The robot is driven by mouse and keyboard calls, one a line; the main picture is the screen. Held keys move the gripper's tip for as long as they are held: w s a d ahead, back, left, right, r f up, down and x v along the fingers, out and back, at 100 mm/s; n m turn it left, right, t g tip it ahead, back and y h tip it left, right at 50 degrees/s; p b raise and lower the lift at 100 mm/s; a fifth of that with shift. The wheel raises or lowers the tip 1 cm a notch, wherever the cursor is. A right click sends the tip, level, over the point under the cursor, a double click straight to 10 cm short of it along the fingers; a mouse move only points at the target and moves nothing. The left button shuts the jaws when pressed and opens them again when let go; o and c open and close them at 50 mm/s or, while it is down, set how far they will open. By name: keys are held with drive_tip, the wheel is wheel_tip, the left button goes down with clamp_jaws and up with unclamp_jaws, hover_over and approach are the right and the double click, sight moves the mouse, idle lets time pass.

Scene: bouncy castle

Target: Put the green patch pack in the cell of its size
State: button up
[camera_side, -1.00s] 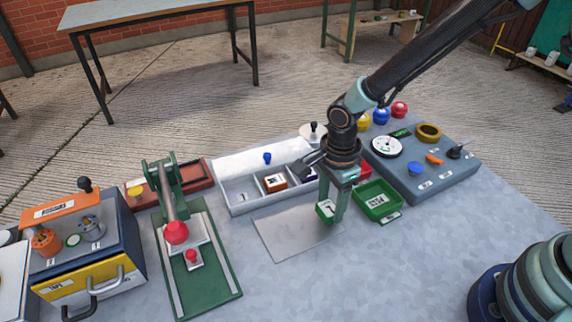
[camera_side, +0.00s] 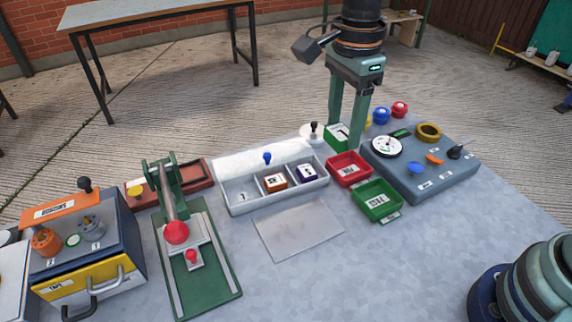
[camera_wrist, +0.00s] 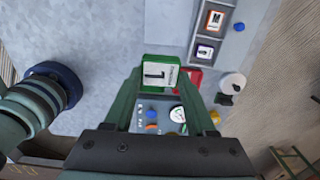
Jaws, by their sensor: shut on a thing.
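My gripper (camera_side: 347,135) is shut on the green patch pack (camera_side: 335,136), held up in the air. In the wrist view the pack (camera_wrist: 158,76) sits between the fingers of my gripper (camera_wrist: 165,85), and its white label bears one large character, like a 1 or an L. The white cell tray (camera_side: 292,197) stands to the left in the side view. Its left cell (camera_side: 240,189) is empty apart from a small label. An orange pack (camera_side: 275,182) lies in the middle cell and a purple pack (camera_side: 306,172) in the right cell.
A red tray (camera_side: 349,169) and a green tray (camera_side: 377,202) lie right of the cell tray. A flat grey plate (camera_side: 298,230) lies bare in front. A green lever press (camera_side: 197,262) stands left. A blue-grey board (camera_side: 432,182) with several parts is at right.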

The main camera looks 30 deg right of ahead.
sight(343, 131)
drive_tip(key=shift+r, duration=1.85)
drive_tip(key=shift+m, duration=0.4)
drive_tip(key=shift+w+a+f, duration=2.25)
drive_tip(key=shift+a+f, duration=0.05)
drive_tip(key=shift+f, duration=1.25)
drive_tip(key=shift+w+a+f, duration=2.25)
drive_tip(key=shift+a+f, duration=0.05)
drive_tip(key=shift+f, duration=1.2)
drive_tip(key=shift+w+a+f, duration=2.25)
drive_tip(key=shift+a+f, duration=0.05)
drive_tip(key=shift+f, duration=1.25)
